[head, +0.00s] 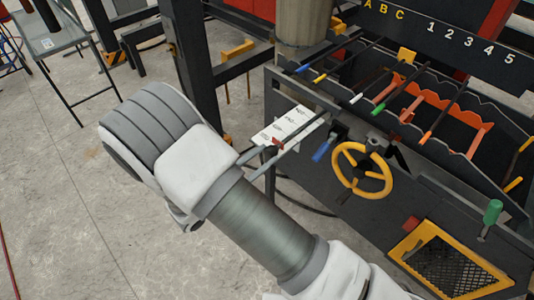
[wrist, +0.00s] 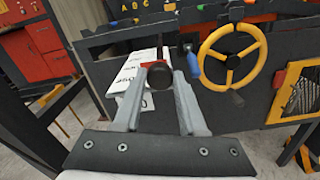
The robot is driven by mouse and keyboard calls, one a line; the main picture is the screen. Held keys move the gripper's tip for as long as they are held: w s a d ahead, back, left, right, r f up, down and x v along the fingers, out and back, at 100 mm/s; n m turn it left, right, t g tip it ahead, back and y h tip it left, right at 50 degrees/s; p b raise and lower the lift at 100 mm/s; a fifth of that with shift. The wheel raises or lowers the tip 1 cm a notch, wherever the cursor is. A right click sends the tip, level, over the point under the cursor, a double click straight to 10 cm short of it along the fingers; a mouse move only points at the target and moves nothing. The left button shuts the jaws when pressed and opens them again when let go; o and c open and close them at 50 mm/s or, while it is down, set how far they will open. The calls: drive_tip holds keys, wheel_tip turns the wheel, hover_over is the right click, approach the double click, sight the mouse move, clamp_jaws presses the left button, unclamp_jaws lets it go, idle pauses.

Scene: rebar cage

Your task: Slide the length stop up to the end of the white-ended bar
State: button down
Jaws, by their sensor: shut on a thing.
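My gripper (head: 272,150) is at the left end of the bench, over a white marked plate (head: 296,124). In the wrist view its two fingers (wrist: 160,88) are closed on a dark round knob (wrist: 160,77), with a red piece (wrist: 147,55) just behind it. The knob may belong to the length stop; I cannot tell for sure, and its lower part is hidden. The white-ended bar (head: 356,98) lies in the rack among other bars, its white tip towards the near side and apart from my gripper.
Bars with blue (head: 302,69), green (head: 379,109) and orange (head: 425,137) ends lie in the same rack. A blue handle (head: 322,152) and a yellow handwheel (head: 361,170) stand close right of my gripper. A round column (head: 302,25) rises behind.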

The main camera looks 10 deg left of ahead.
drive_tip(key=shift+c, duration=2.3)
unclamp_jaws()
drive_tip(key=v, duration=1.7)
drive_tip(key=shift+b, duration=0.4)
drive_tip(key=shift+s+a, duration=0.1)
drive_tip(key=w+d+r+m+g+y+p, duration=0.1)
drive_tip(key=w+d+r+m+g, duration=0.2)
drive_tip(key=d+r+m+g, duration=0.5)
drive_tip(key=w+d+r+m+g, duration=0.2)
drive_tip(key=d+r+m+g, duration=0.25)
drive_tip(key=d, duration=0.55)
drive_tip(key=s+d+r+m+t+y+p, duration=0.1)
drive_tip(key=s+d+r+m+t+y, duration=0.1)
drive_tip(key=d+r+m+y, duration=0.3)
drive_tip(key=s+d+r+m+t+y+p, duration=0.1)
drive_tip(key=s+d+r+m+t+y, duration=0.1)
drive_tip(key=s+d+r+m+y, duration=0.3)
drive_tip(key=d+r+m, duration=0.2)
drive_tip(key=d+m, duration=0.1)
drive_tip(key=d, duration=0.1)
drive_tip(key=shift+r, duration=0.4)
